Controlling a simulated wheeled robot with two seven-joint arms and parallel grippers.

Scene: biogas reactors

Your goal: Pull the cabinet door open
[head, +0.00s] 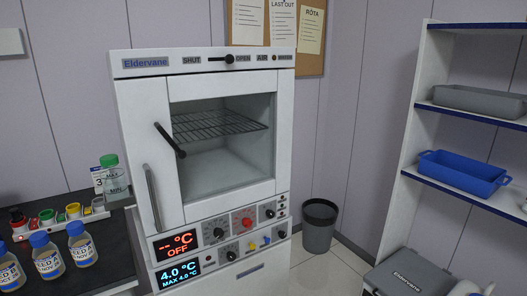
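The white Eldervane cabinet (125,90) stands in the middle of the head view. Its door (174,205) has a wide window, through which an empty chamber with a wire rack (215,125) shows. The door looks closed against the frame. A grey vertical bar handle (152,198) is on the left of the front, low down. A black lever (170,140) slants down to the right at the window's left edge. Above the door, a black slider knob (229,59) sits between the SHUT and OPEN labels, close to OPEN. Neither of my grippers is in view.
A black bench (95,275) at the left holds labelled bottles (82,245) and a coloured manifold (62,215). A dark bin (319,226) stands right of the cabinet. Shelves with a blue tray (462,171) and a grey Eldervane case (408,275) are at the right. Some floor shows between.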

